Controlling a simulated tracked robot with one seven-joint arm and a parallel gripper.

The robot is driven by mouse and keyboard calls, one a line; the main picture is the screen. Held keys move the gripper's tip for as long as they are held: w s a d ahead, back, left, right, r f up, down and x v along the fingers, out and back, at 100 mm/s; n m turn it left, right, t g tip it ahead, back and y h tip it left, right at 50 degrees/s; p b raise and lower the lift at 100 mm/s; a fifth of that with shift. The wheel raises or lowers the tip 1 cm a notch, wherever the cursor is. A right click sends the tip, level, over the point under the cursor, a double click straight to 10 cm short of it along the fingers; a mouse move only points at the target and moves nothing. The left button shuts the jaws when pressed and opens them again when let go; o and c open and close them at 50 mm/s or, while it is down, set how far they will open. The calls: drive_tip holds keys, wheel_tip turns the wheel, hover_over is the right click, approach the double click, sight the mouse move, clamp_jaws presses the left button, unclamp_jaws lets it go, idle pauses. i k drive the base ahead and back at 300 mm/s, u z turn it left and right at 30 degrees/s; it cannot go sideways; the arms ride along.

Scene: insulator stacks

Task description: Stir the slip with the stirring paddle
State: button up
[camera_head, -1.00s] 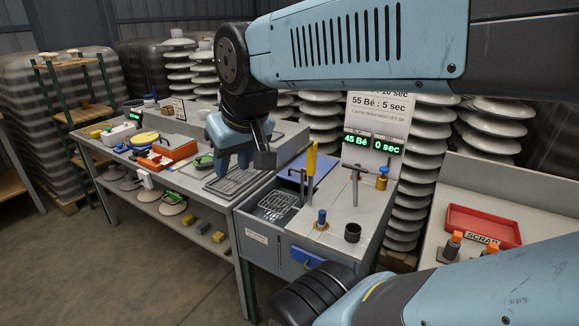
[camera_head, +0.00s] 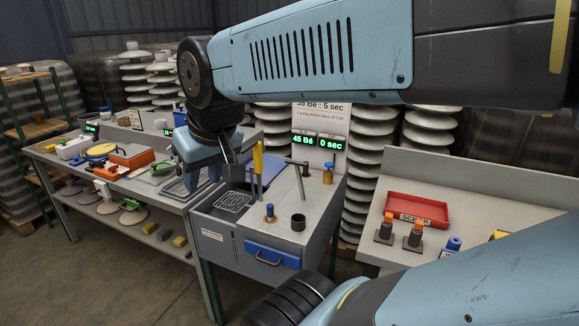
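A grey slip tank (camera_head: 205,212) stands in the middle, with a dark basin and a wire rack (camera_head: 234,201) in it. A tool with an upright yellow handle (camera_head: 258,160) stands at the basin's edge; it looks like the stirring paddle, its lower end hidden. A grey T-handled tool (camera_head: 301,183) stands on the tank's top, right of the yellow handle. My gripper (camera_head: 228,165) hangs left of the yellow handle, over the gap between the bench and the tank, and appears apart from it. Its fingers are partly hidden and I see nothing held.
A display (camera_head: 318,141) reads 45 Bé and 0 sec behind the tank. A black cup (camera_head: 298,222) and a blue-topped peg (camera_head: 270,212) stand on its top. The left bench (camera_head: 150,185) is crowded. A red scrap tray (camera_head: 417,209) lies on the right table. Insulator stacks line the back.

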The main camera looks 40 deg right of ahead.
sight(297, 165)
drive_tip(key=z, duration=2.25)
drive_tip(key=k, duration=0.75)
drive_tip(key=u, duration=0.7)
drive_tip(key=i, duration=0.95)
drive_tip(key=u, duration=0.15)
